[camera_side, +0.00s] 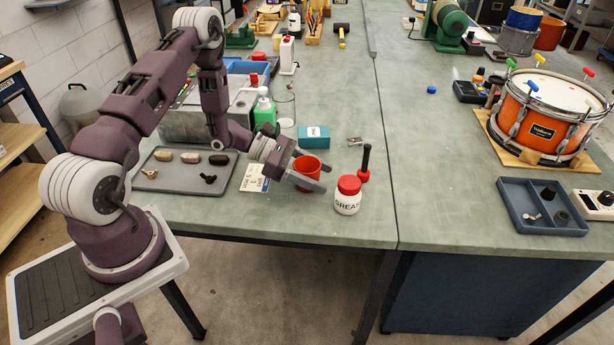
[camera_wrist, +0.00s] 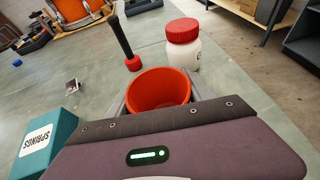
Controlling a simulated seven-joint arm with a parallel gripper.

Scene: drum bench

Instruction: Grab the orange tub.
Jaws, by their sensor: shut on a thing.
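The orange tub (camera_side: 307,171) stands upright on the green bench, near its front edge in the side view. It looks like a small open cup, and in the wrist view its empty inside (camera_wrist: 158,90) faces the camera. My gripper (camera_side: 308,178) is shut on the tub, with one finger on each side of it. In the wrist view the fingers show only as grey strips beside the tub, and the wrist body hides its lower part. I cannot tell whether the tub is lifted off the bench.
A white grease jar with a red lid (camera_side: 348,194) stands close to the right of the tub. A black-handled tool with a red base (camera_side: 364,164) is behind the jar. A teal springs box (camera_side: 314,137) lies behind the tub. A grey tray (camera_side: 184,170) with small parts lies left.

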